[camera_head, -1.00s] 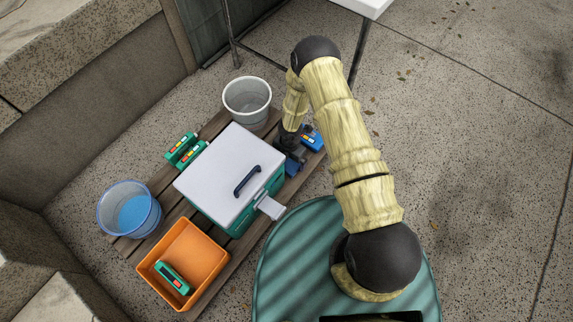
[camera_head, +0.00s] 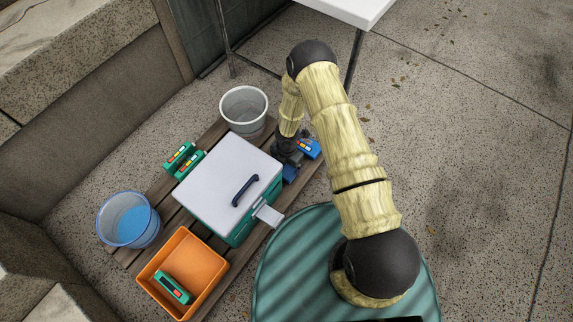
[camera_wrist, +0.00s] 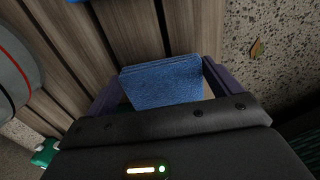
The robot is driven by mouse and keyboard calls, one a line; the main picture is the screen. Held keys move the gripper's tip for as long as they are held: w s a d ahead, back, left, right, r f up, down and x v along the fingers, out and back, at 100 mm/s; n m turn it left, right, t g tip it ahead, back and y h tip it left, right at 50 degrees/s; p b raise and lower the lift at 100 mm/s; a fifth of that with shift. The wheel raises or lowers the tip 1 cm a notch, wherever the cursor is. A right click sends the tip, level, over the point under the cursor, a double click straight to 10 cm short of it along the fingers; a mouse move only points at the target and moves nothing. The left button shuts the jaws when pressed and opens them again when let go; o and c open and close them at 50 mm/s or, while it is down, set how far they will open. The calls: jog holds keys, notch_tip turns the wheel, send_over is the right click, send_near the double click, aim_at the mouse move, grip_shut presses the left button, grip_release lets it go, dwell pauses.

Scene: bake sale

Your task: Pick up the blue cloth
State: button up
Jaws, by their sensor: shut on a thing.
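The blue cloth (camera_wrist: 163,83) looks folded into a flat stack and sits between my gripper's two fingers in the wrist view. My gripper (camera_wrist: 160,90) is shut on it, with wooden slats behind. In the head view my gripper (camera_head: 286,156) points down at the right edge of the wooden pallet, beside the white-lidded box. A blue patch of the cloth (camera_head: 290,173) shows just below it. The rest of the cloth is hidden by my gripper. I cannot tell whether the cloth touches the slats.
A green box with a white lid (camera_head: 228,168) stands close left of my gripper. A blue device (camera_head: 308,148) lies just right. A white bin (camera_head: 244,107), green devices (camera_head: 184,158), a blue bucket (camera_head: 128,219) and an orange bin (camera_head: 158,256) surround the box.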

notch_tip(320, 180, up, 8)
jog(key=p, duration=0.4)
jog(key=shift+f, duration=0.1)
jog(key=shift+o, duration=0.9)
jog(key=shift+c, duration=0.5)
jog(key=r, duration=0.1)
notch_tip(320, 180, up, 38)
jog(key=m+p, duration=1.4)
jog(key=p, duration=1.9)
send_over(287, 165)
jog(key=w+d, duration=0.2)
jog(key=d, duration=0.5)
jog(key=d+r+m+p, duration=0.3)
jog(key=r+m+p, duration=0.4)
jog(key=r+p, duration=0.9)
jog(key=d+r+m+p, duration=0.3)
jog(key=r+m+p, duration=0.4)
jog(key=r+p, duration=0.9)
notch_tip(287, 165, up, 7)
jog(key=shift+s+r, duration=0.1)
jog(key=shift+s, duration=0.2)
